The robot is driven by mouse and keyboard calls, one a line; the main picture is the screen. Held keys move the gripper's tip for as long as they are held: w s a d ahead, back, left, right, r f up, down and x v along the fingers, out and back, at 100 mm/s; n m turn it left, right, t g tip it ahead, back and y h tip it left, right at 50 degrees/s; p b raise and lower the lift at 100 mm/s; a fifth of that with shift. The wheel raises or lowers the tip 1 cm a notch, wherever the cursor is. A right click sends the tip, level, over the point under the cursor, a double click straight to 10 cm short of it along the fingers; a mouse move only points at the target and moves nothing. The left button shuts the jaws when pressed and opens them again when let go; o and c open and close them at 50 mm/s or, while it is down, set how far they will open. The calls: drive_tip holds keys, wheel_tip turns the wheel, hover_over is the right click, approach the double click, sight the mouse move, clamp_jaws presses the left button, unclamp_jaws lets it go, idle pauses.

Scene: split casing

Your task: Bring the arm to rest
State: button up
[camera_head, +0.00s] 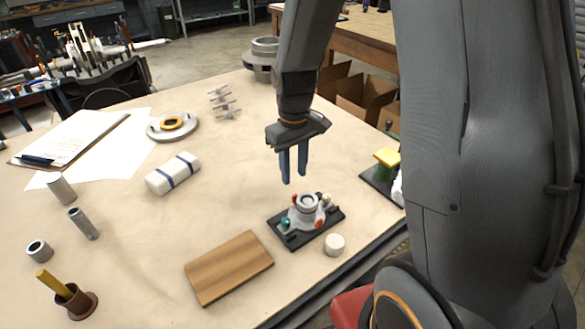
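My gripper (293,180) hangs above the table, pointing down, with its two blue fingers a little apart and nothing visible between them. Below it, and apart from it, a light grey casing (306,217) sits on a black base plate (291,242). The casing has a round ring on top and small red and green parts at its sides. My arm comes down from the top of the view, and its large grey links cover much of the right side.
A wooden board (229,267) and a white cylinder (335,244) lie near the casing. A white striped bundle (173,174), a ring part (172,126) and several metal cylinders lie left. A yellow-topped green part (386,160) stands right. The middle of the table (215,215) is clear.

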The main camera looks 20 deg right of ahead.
drive_tip(key=s+r+m+t+b, duration=0.1)
drive_tip(key=s+r+m, duration=0.2)
drive_tip(key=s, duration=0.8)
drive_tip(key=shift+d+r+m, duration=0.25)
drive_tip(key=shift+r+m, duration=0.05)
drive_tip(key=shift+r, duration=0.35)
idle(2.1)
